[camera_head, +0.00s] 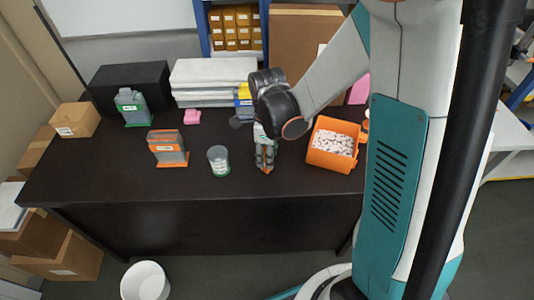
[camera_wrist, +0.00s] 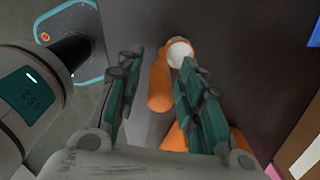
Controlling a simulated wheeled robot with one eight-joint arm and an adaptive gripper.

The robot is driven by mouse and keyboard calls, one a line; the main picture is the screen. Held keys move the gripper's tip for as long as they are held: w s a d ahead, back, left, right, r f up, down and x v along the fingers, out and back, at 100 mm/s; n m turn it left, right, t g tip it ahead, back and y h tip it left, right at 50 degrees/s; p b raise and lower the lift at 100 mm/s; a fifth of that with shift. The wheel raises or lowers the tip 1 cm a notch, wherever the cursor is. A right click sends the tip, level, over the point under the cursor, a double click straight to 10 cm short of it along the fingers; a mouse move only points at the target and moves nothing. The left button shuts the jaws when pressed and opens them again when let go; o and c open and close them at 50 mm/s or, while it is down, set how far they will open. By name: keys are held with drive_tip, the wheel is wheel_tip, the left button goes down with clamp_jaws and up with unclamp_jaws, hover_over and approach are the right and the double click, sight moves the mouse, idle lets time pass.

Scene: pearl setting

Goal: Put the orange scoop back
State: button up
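The orange scoop (camera_wrist: 159,82) lies between my fingers in the wrist view, with a pale round end (camera_wrist: 180,52) at its far tip. My gripper (camera_wrist: 162,58) has its fingers apart, one on each side of the handle, with visible gaps. In the head view my gripper (camera_head: 266,162) points down over the dark desk, left of the orange bin. A small orange patch shows at its fingertips, where the scoop is mostly hidden. The orange bin (camera_head: 328,161) holds white pieces. Orange surfaces also show behind my right finger in the wrist view.
The front left desktop is clear. A white bucket (camera_head: 145,282) stands on the floor.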

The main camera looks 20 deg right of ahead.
wheel_tip(320, 180, up, 12)
drive_tip(key=p, duration=0.4)
drive_tip(key=shift+f, duration=0.25)
drive_tip(key=shift+s+r, duration=0.15)
drive_tip(key=shift+r, duration=0.35)
drive_tip(key=s+r+n+t, duration=0.3)
drive_tip(key=s+r+n, duration=0.2)
drive_tip(key=n, duration=0.7)
drive_tip(key=s+r+n+t, duration=0.4)
drive_tip(key=s+r+n, duration=0.2)
drive_tip(key=n, duration=0.6)
drive_tip(key=shift+s+d+r+n, duration=0.2)
drive_tip(key=shift+s+d+n, duration=0.15)
drive_tip(key=shift+s, duration=0.4)
drive_tip(key=shift+d, duration=0.15)
